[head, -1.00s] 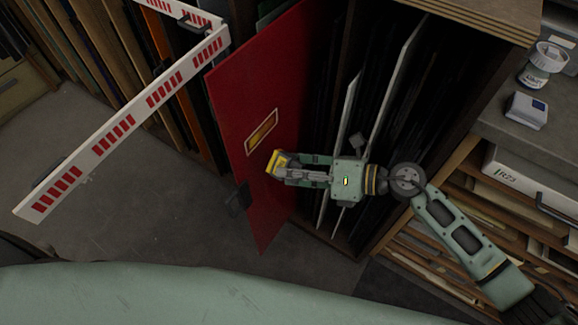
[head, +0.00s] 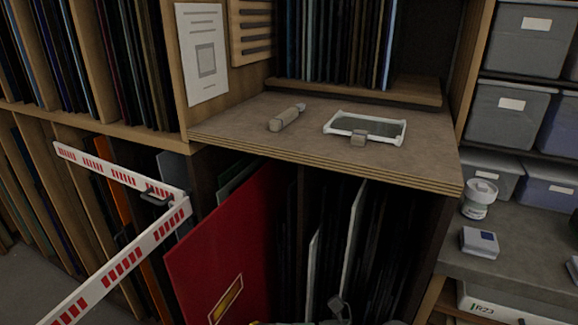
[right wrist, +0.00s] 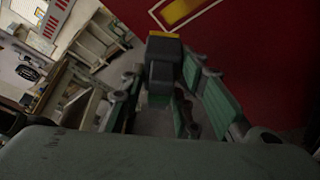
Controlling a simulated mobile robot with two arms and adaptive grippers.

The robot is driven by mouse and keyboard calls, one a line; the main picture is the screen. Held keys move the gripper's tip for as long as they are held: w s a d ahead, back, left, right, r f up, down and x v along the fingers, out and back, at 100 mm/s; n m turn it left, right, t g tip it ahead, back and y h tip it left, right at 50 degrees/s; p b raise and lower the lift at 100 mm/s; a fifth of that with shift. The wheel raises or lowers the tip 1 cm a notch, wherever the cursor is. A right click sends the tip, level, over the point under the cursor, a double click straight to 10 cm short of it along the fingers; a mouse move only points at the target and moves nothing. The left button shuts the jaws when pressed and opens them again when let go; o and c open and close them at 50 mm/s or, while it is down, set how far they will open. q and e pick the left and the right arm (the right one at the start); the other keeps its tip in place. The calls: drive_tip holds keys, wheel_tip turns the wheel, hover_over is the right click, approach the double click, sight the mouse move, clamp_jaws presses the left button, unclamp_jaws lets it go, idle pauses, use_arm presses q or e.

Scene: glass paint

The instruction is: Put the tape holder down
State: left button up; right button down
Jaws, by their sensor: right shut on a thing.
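My right gripper (right wrist: 162,88) is shut on the tape holder (right wrist: 163,62), a dark block with a yellow end. In the right wrist view the tape holder stands out between the fingers, in front of a red panel (right wrist: 250,60) with a yellow label. I cannot tell whether it touches the panel. In the head view only slivers of the gripper and the yellow end show at the bottom edge, below the red panel (head: 215,245). My left gripper is in neither view.
A wooden worktop (head: 240,126) holds a beige tool (head: 287,117) and a white-framed pane (head: 366,128), with bare surface around them. A red-and-white striped barrier (head: 115,265) juts out at left. A grey counter (head: 510,245) at right holds a jar (head: 479,199) and a small box (head: 479,242).

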drive_tip(key=s+d+r+m+t+h, duration=0.1)
drive_tip(key=d+r+m+t, duration=0.2)
drive_tip(key=d, duration=0.9)
drive_tip(key=s+d+r+m+t+h, duration=0.1)
drive_tip(key=d+r+m+t, duration=0.2)
drive_tip(key=d+r, duration=0.6)
drive_tip(key=d+t, duration=0.1)
drive_tip(key=d, duration=0.3)
drive_tip(key=shift+d+t+h, duration=0.25)
drive_tip(key=shift+t+h, duration=0.05)
drive_tip(key=shift+h, duration=0.1)
